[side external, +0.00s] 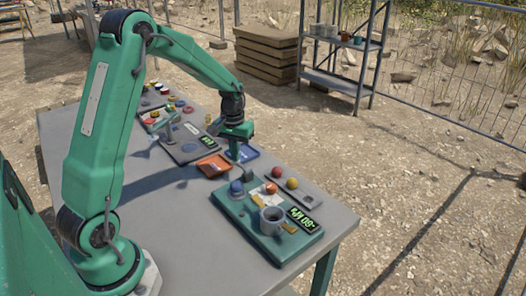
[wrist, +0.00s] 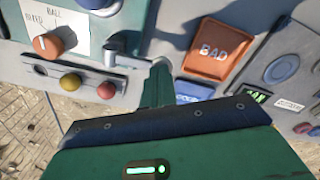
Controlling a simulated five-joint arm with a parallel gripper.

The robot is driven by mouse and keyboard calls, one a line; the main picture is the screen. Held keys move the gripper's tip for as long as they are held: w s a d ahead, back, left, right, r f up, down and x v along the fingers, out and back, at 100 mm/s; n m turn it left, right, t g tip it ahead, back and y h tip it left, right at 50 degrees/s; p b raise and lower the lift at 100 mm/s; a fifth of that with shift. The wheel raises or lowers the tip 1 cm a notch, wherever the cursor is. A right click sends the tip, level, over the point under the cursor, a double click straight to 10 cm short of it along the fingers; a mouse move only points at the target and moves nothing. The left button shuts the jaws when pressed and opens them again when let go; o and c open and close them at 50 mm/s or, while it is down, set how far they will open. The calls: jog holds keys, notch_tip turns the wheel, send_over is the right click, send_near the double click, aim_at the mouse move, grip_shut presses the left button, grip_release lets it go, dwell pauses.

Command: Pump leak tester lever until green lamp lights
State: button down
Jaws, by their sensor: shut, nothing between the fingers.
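My gripper (side external: 238,152) is shut and empty, pointing down over the blue tray in the side view. In the wrist view its shut green fingers (wrist: 158,88) show beside the blue tray. A dark grey panel (side external: 186,150) left of my gripper has an upright grey handle (side external: 168,128) and a small lit display (side external: 207,138); it looks like the leak tester, but I cannot tell for certain. My gripper is apart from that handle. Part of this panel (wrist: 268,45) shows at the right of the wrist view. I cannot make out a lit green lamp.
An orange tray (side external: 213,166) marked BAD in the wrist view lies beside the blue tray (side external: 244,153). A green board (side external: 262,238) with a grey cup (side external: 272,220), knobs and a display stands in front. Red and yellow balls (side external: 292,183) sit on a narrow rack.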

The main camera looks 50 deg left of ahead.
jog(key=shift+r, duration=3.3)
jog(key=shift+r, duration=0.1)
notch_tip(320, 180, up, 4)
jog(key=shift+f, duration=0.2)
jog(key=shift+f, duration=0.1)
jog(key=shift+f, duration=3.25)
